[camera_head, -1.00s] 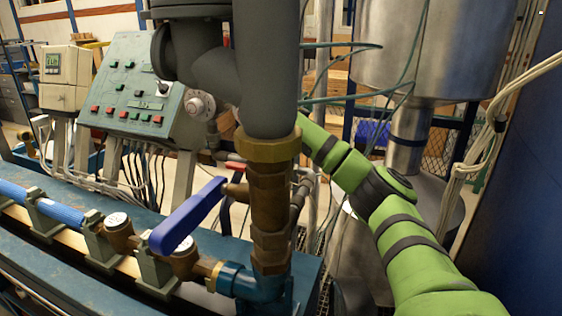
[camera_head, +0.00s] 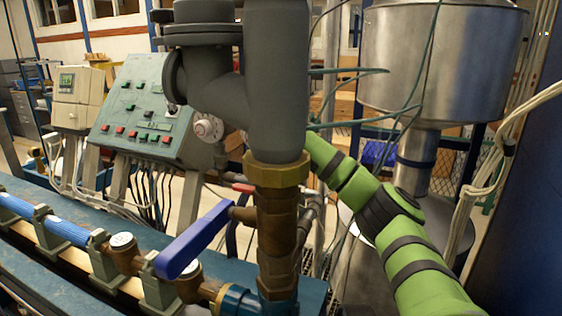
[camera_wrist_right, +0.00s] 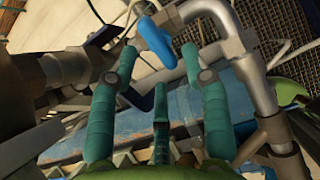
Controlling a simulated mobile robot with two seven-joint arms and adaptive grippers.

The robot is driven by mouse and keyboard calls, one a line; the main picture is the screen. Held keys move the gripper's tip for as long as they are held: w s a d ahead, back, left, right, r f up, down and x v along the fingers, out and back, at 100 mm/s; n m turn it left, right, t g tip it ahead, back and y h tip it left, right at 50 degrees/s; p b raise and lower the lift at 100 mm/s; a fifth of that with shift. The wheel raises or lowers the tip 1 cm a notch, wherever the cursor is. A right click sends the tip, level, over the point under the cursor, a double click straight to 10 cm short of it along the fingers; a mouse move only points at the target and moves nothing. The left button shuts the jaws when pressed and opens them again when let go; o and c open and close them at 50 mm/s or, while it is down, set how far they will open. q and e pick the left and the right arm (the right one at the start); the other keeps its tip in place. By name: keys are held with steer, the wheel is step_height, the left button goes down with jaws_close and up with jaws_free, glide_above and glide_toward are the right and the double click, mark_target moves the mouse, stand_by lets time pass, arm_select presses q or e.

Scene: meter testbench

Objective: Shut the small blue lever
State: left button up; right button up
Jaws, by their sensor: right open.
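A small blue lever (camera_wrist_right: 157,42) shows in the right wrist view beside a bent grey metal pipe. My right gripper (camera_wrist_right: 159,58) is open, with its teal fingers pointing at the lever. The lever lies around the gap between the fingertips; I cannot tell whether they touch it. In the head view my green right arm reaches behind the thick grey pipe, which hides the gripper. I cannot make out the small lever there. A larger blue lever (camera_head: 195,240) sticks out to the left of the brass fitting in front. My left gripper is not in view.
The vertical grey pipe (camera_head: 277,90) with its brass fitting (camera_head: 277,215) stands before my right arm. A control panel (camera_head: 137,105) stands at the back left. A steel tank (camera_head: 440,65) is at the back right. The bent grey pipe (camera_wrist_right: 232,40) is close to the right finger.

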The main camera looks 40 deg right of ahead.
steer(key=v, duration=0.9)
stand_by(0.5)
